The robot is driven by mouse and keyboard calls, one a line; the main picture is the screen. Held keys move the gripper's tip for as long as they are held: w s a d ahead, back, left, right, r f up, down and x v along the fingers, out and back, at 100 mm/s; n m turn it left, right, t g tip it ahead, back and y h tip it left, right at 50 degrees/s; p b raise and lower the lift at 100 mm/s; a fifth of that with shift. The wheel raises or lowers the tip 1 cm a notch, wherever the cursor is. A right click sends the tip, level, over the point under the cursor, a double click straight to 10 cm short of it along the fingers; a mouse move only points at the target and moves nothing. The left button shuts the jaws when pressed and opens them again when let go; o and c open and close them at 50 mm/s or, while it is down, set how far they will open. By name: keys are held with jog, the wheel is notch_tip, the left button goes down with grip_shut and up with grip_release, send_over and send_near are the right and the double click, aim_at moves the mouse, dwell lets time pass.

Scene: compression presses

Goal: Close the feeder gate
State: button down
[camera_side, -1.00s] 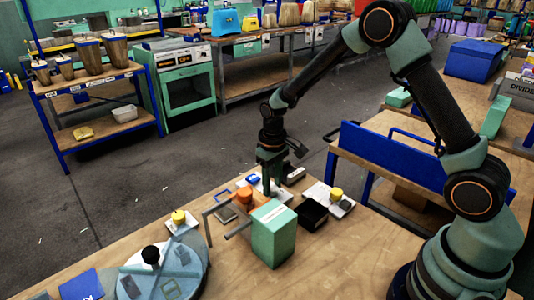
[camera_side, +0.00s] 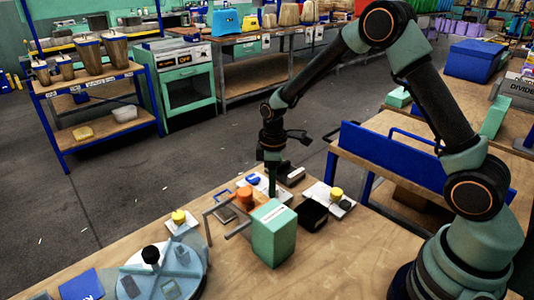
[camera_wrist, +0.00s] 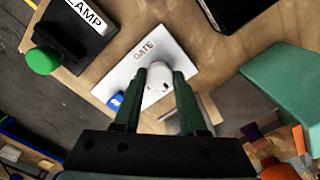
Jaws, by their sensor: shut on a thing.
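A white plate marked GATE (camera_wrist: 128,74) lies on the bench in the wrist view. It carries a round white knob (camera_wrist: 158,80) and a small blue piece (camera_wrist: 115,101) to its left. My gripper (camera_wrist: 159,72) has its two green fingers on either side of the white knob and is shut on it. In the side view my gripper (camera_side: 272,190) points straight down at the far edge of the bench, behind the green box (camera_side: 274,235). The knob is hidden there, but the blue piece (camera_side: 253,180) shows.
The green box and a grey bent bar (camera_side: 211,221) stand close in front of my gripper. An orange cylinder (camera_side: 244,195) is just left, a black box (camera_side: 311,214) right. A black LAMP block (camera_wrist: 78,25) with a green knob (camera_wrist: 42,60) is nearby.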

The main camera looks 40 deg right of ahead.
jog(key=shift+r, duration=0.1)
dwell(0.4)
jog(key=shift+c, duration=2.3)
grip_release()
notch_tip(320, 180, up, 12)
